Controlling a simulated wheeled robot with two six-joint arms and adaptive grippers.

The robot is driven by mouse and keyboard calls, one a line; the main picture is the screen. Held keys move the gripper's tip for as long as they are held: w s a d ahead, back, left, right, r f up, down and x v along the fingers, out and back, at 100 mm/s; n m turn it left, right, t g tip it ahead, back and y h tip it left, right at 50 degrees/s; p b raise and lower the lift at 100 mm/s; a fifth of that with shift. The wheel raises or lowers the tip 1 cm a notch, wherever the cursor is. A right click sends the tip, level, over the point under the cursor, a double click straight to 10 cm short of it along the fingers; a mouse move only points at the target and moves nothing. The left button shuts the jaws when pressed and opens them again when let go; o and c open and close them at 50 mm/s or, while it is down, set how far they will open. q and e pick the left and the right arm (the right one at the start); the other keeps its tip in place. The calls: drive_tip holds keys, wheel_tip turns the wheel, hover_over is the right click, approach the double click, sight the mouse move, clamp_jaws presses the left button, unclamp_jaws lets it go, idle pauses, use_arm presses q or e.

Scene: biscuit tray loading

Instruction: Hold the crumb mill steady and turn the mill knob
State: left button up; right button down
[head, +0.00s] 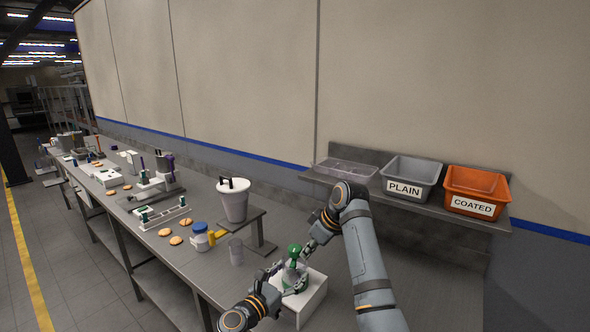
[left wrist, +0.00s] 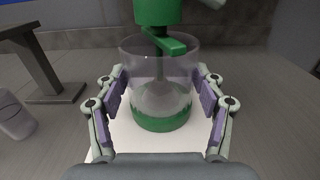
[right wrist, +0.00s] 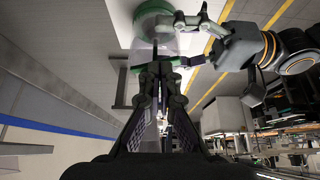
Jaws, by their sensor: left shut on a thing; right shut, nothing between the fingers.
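The crumb mill (head: 301,284) stands on a white block near the table's front edge. It has a clear jar (left wrist: 145,85) with a green base and a green knob (head: 294,250) on top. My left gripper (left wrist: 163,90) is closed around the jar, a purple-padded finger on each side; it also shows in the head view (head: 284,279). In the left wrist view the knob's top is cut off by the frame. My right gripper (head: 306,248) is shut and empty beside the knob. In the right wrist view its fingertips (right wrist: 160,66) partly hide the knob area.
A grey PLAIN bin (head: 412,172) and an orange COATED bin (head: 478,184) stand on a back shelf. A white-lidded container (head: 234,205) is on a small stand.

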wheel_tip(320, 180, up, 6)
drive_tip(key=shift+f, duration=0.1)
idle(0.4)
use_arm(q)
drive_tip(key=o, duration=1.3)
drive_tip(key=shift+o, duration=0.2)
drive_tip(key=shift+a, duration=0.15)
